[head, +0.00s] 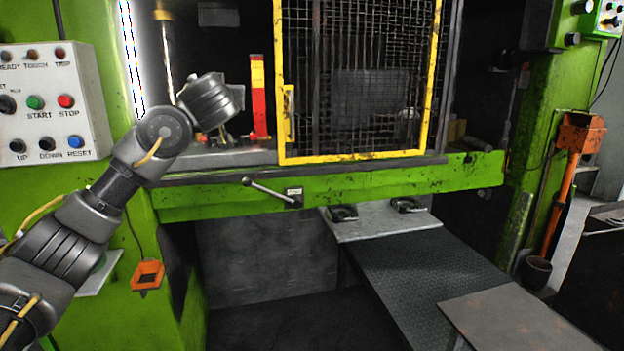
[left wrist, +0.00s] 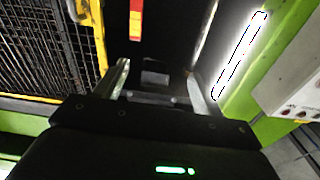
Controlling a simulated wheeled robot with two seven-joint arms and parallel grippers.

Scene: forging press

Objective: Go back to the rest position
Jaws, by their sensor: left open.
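My left arm reaches in from the left in the head view, its wrist (head: 210,100) raised at the left side of the green press (head: 340,193), left of the yellow-framed mesh gate (head: 360,70). In the left wrist view my left gripper (left wrist: 160,82) is open, its two fingers spread apart with nothing seen between them. The fingers point toward the dark opening of the press. In the head view the fingers are mostly hidden behind the wrist. My right gripper is in neither view.
A control panel (head: 50,100) with buttons is at the left, close to my forearm. A lever (head: 268,191) juts from the press front. A grey plate (head: 378,221), a ramp (head: 425,275) and a table (head: 520,320) lie lower right.

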